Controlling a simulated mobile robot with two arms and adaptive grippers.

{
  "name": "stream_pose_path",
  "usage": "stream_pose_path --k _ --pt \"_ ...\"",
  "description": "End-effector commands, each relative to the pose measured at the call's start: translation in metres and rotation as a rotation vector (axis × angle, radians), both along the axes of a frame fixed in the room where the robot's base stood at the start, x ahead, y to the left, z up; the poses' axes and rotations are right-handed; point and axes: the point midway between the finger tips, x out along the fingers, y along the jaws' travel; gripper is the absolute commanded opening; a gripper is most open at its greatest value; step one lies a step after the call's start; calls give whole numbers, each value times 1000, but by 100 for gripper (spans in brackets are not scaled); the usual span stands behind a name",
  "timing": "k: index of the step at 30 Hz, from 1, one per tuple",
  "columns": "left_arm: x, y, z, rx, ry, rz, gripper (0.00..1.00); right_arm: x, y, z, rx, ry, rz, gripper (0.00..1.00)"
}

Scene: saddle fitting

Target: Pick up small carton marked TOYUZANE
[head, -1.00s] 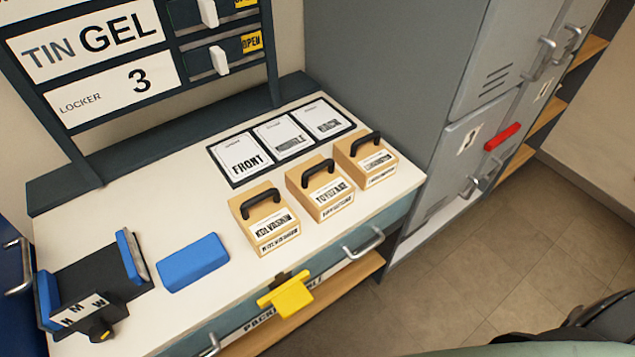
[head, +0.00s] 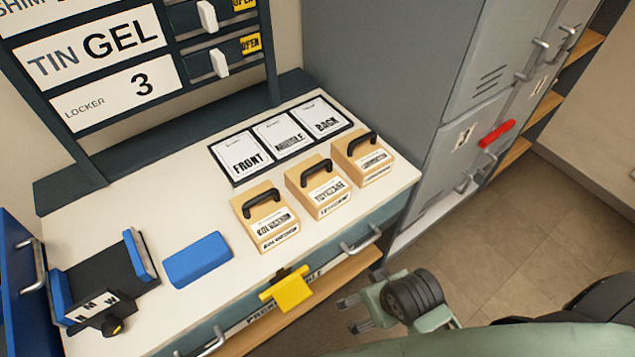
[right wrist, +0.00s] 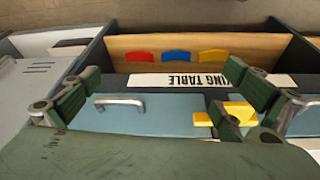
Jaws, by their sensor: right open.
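Three small tan cartons with black handles stand in a row on the white table top in the head view. The middle carton (head: 318,187) has a label that seems to read TOYUZANE, though the print is blurred. The left carton (head: 265,220) and right carton (head: 363,158) carry other labels I cannot read surely. My right gripper (head: 351,314) is open and empty, in front of the table's front edge and to the lower right of the cartons. Its spread fingers show in the right wrist view (right wrist: 160,100), facing the table front. My left gripper is not in view.
A black frame of cards (head: 283,142) lies behind the cartons. A blue block (head: 198,260) and a black-and-blue fixture (head: 103,277) are to the left. A yellow tab (head: 287,290) and drawer handle (head: 362,243) stick out in front. Grey lockers (head: 465,145) stand right.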

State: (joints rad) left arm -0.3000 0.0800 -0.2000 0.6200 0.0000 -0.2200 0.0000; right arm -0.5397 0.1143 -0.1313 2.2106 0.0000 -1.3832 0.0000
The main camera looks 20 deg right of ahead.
Motion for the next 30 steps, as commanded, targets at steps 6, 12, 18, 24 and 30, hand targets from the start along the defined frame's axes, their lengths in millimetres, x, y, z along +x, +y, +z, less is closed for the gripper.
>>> stream_pose_path --k 6,12,18,24,30 --pt "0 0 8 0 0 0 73 3 0 57 4 -51 4 100" --pt "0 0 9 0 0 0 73 55 11 73 32 -219 46 100" --pt "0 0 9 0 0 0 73 100 20 68 67 -356 78 100" --pt "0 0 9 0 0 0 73 155 27 65 119 -521 120 100" --pt "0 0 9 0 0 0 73 219 20 70 203 -735 173 100"
